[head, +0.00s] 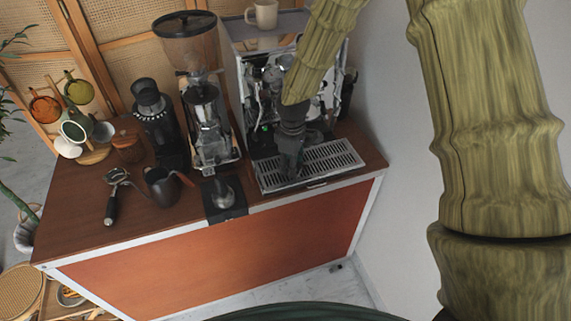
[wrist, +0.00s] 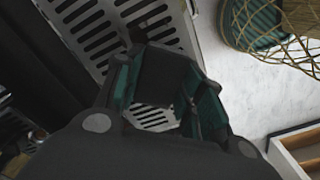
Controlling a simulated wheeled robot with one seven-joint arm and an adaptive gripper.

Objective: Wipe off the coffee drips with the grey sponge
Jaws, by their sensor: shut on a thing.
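My gripper (head: 290,168) is over the left part of the slotted metal drip tray (head: 335,160) of the espresso machine, pointing down. In the wrist view my gripper (wrist: 160,105) has its green-padded fingers on both sides of a dark grey block, the grey sponge (wrist: 160,76), and is shut on it. The drip tray (wrist: 95,22) lies behind the sponge there. The sponge cannot be made out in the head view. Whether it touches the tray is unclear. I cannot make out any coffee drips.
The espresso machine (head: 262,82) stands close behind my gripper. Left of it are a grinder (head: 205,110), a tamper (head: 222,192), a dark pitcher (head: 162,187), a portafilter (head: 112,195) and a mug tree (head: 92,152). The counter's front edge is just before the tray.

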